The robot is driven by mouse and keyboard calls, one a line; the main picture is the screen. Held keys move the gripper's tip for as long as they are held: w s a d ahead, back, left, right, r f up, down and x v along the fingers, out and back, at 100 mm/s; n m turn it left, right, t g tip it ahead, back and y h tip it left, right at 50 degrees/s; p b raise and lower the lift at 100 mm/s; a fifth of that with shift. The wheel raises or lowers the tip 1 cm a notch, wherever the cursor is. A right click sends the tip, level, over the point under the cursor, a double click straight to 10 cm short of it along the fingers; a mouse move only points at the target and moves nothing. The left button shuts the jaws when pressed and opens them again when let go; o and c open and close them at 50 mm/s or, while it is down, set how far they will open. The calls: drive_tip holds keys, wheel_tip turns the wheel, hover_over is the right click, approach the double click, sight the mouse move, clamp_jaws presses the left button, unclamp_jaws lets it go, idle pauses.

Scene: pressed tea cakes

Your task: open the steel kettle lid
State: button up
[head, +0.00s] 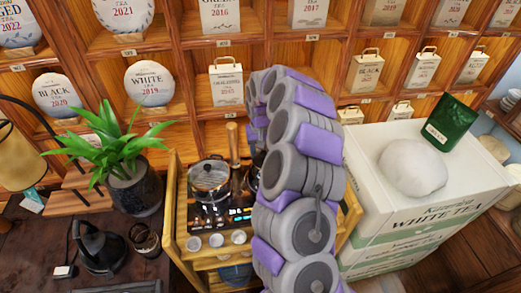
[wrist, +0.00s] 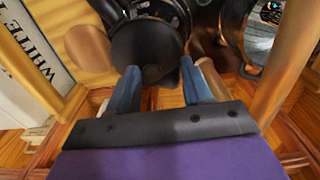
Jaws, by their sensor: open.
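A steel vessel with a glass lid and dark knob (head: 209,176) stands upright on the black cooktop (head: 215,214) in the head view. Its lid looks seated. Another dark vessel (head: 252,180) is beside it, partly covered by my arm. I cannot tell for certain which of them is the steel kettle. My gripper (wrist: 160,80) is open in the wrist view, its two blue fingers apart. A dark round part (wrist: 149,44) lies just beyond the fingertips; I cannot tell whether they touch it. In the head view my gripper is hidden behind my arm.
A wooden frame (head: 173,230) surrounds the cooktop, with several white cups (head: 216,240) in front. A potted plant (head: 135,187) and black kettle (head: 100,248) stand left. White tea boxes (head: 390,215) stand right. Wooden shelves are close behind.

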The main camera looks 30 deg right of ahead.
drive_tip(key=shift+d, duration=0.7)
drive_tip(key=shift+c, duration=0.2)
drive_tip(key=shift+d, duration=0.15)
drive_tip(key=shift+c, duration=1.5)
drive_tip(key=shift+a, duration=0.55)
drive_tip(key=c, duration=0.4)
clamp_jaws()
drive_tip(key=shift+d, duration=0.3)
